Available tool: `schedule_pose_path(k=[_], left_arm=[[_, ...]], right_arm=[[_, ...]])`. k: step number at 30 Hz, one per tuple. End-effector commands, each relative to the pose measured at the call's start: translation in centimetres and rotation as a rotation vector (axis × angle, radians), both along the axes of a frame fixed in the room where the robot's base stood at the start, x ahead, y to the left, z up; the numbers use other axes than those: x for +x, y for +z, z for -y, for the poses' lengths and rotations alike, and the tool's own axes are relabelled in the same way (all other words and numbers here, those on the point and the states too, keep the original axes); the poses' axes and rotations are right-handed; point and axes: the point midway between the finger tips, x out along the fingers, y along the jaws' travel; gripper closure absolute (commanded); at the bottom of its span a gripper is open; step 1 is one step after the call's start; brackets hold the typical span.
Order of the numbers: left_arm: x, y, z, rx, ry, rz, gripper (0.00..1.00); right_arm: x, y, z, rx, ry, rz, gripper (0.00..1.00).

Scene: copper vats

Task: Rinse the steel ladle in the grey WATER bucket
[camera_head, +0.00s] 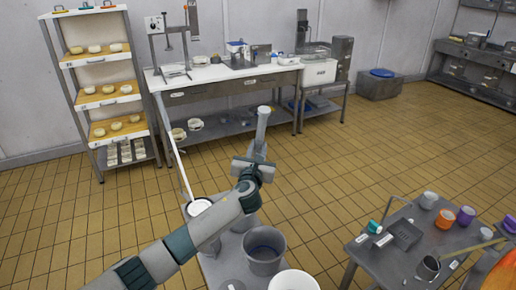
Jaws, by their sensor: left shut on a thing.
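My left gripper (256,162) is above the buckets at the lower middle. It is shut on a grey metal piece (263,122) with a rounded upper end, which I take to be the steel ladle. Its lower part is hidden by my gripper. A grey bucket (265,255) stands below and slightly right of the gripper, open at the top. I cannot read a WATER label on it. Another grey bucket shows partly behind my wrist. My right gripper is not in view.
A white bucket (293,282) stands in front. A pale round vessel (199,207) and a thin white rod (173,147) are left of my wrist. Open tiled floor lies beyond.

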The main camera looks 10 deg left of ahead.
Motion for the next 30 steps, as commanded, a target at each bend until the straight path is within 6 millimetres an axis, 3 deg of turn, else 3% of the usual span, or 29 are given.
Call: schedule_pose_path(k=[12,30], left_arm=[[-1.0,0.2,-1.5,0.001,0.001,0.001,1.00],[-1.1,0.8,-1.6,0.000,0.000,0.001,1.00]], right_arm=[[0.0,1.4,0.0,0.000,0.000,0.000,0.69],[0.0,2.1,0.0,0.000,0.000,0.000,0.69]])
